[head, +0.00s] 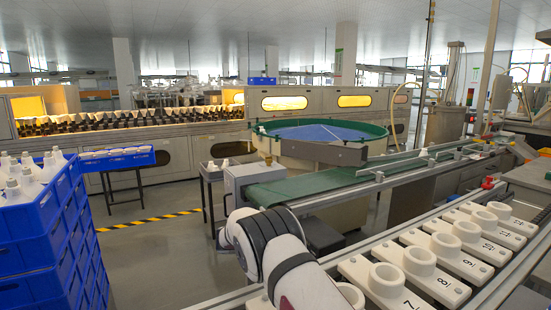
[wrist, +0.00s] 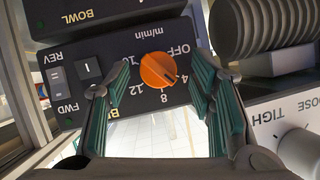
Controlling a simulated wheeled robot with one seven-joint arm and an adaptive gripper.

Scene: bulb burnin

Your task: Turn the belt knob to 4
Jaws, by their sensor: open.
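The orange belt knob (wrist: 158,70) sits on a dark panel (wrist: 100,58) in the wrist view. Its dial has the labels OFF, 4, 8, 12 and one like 16, with m/min above. A dark line on the knob runs toward the lower right, near the 4; I cannot tell its exact setting. My gripper (wrist: 163,68) is open, with one green-padded finger on each side of the knob in the picture. Gaps show between fingers and knob, and I cannot tell the remaining depth. In the head view my gripper and the knob are not seen.
A FWD/REV rocker switch (wrist: 88,69) is left of the knob. A BOWL panel (wrist: 95,16) is above. A ribbed grey cylinder (wrist: 262,28) and a pale knob (wrist: 301,150) stand at right. The head view shows a green belt (head: 330,186) and white numbered holders (head: 432,262).

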